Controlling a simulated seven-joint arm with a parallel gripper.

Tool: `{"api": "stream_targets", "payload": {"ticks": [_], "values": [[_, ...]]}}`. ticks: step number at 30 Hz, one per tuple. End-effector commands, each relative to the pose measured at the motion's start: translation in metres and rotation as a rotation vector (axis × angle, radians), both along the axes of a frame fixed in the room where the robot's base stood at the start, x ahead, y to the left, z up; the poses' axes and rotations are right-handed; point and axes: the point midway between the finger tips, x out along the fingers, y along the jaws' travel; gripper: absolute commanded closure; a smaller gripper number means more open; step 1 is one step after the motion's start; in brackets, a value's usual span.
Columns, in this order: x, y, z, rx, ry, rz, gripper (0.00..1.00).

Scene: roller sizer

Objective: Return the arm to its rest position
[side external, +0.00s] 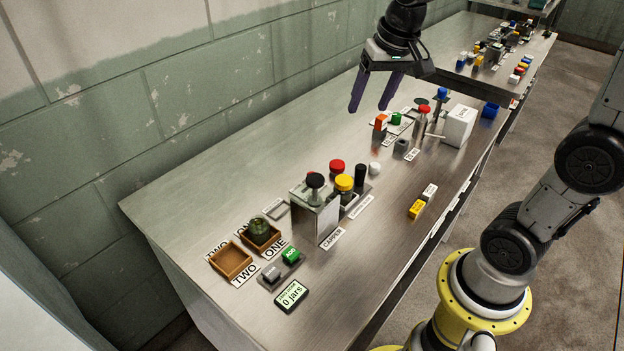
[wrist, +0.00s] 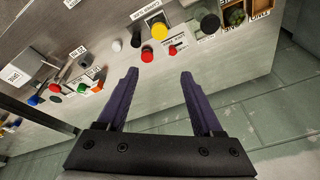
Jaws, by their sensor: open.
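My gripper (side external: 376,91) hangs above the back part of the metal bench (side external: 190,188), near the wall, with its purple fingers pointing down. The fingers are well apart and nothing is between them. The gripper is clear of everything on the bench. My arm's lower links rise at the right in the side view, and part of the arm lies outside that picture.
A capper (side external: 315,212) with a black knob stands mid-bench. Two wooden trays stand at the left; one (side external: 232,260) is empty, the other holds a green jar (side external: 260,228). A counter display (side external: 291,295) reads 0 jars. A white box (side external: 459,126) stands farther back. A block wall (side external: 180,90) borders the bench.

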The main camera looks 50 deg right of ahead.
Motion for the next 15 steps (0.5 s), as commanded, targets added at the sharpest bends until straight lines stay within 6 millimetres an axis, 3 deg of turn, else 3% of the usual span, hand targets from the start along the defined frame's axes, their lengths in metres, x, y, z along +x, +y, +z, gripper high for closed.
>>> {"api": "stream_targets", "payload": {"ticks": [3,7,15], "values": [[-0.038,0.025,0.019,-0.026,-0.077,0.100,0.32],[-0.080,0.046,0.025,-0.056,-0.147,0.213,0.32],[-0.151,0.065,-0.001,-0.121,-0.226,0.429,0.32]]}}
